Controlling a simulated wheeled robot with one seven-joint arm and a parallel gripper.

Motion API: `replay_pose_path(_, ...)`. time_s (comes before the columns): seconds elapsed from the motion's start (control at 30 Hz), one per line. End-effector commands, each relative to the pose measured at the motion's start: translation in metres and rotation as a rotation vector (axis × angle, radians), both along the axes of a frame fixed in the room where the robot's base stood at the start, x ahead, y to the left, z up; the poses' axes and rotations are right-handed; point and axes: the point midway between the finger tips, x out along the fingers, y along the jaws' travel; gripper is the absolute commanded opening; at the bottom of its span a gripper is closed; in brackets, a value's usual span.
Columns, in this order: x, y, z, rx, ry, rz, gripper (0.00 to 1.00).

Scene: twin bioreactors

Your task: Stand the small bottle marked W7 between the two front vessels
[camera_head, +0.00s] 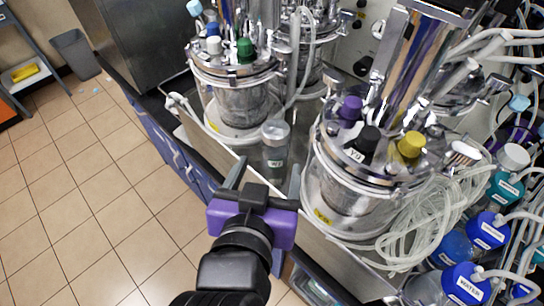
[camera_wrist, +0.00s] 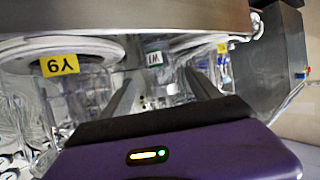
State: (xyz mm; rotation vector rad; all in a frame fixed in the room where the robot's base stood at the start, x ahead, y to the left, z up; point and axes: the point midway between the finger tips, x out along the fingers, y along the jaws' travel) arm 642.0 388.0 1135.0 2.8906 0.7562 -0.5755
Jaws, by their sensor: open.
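The small clear bottle (camera_head: 275,157) with a grey lid and a pale label stands upright in the gap between the two front vessels. Its label, which looks like W7, shows upside down in the wrist view (camera_wrist: 154,59). The left front vessel (camera_head: 234,98) has green, white and blue caps. The right front vessel (camera_head: 345,192) has purple, black and yellow caps. My gripper (camera_head: 267,170) is open, its two dark fingers on either side of the bottle's lower part. I cannot tell whether a finger touches it. The bottle's base is hidden in the head view.
Coiled clear tubing (camera_head: 420,225) lies right of the right vessel, beside blue-capped bottles (camera_head: 467,283). The metal tray's front wall (camera_head: 205,137) runs below the vessels. More vessels and tubes crowd behind. The tiled floor (camera_head: 90,200) at left is mostly clear.

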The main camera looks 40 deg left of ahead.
Motion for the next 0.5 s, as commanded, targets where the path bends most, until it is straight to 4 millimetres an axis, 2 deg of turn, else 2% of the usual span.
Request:
replay_pose_path(0.2, -0.031, -0.016, 0.015, 0.002, -0.002, 0.002, 0.71)
replay_pose_path(0.5, -0.044, -0.025, 0.021, 0.0, 0.0, 0.0, 0.71)
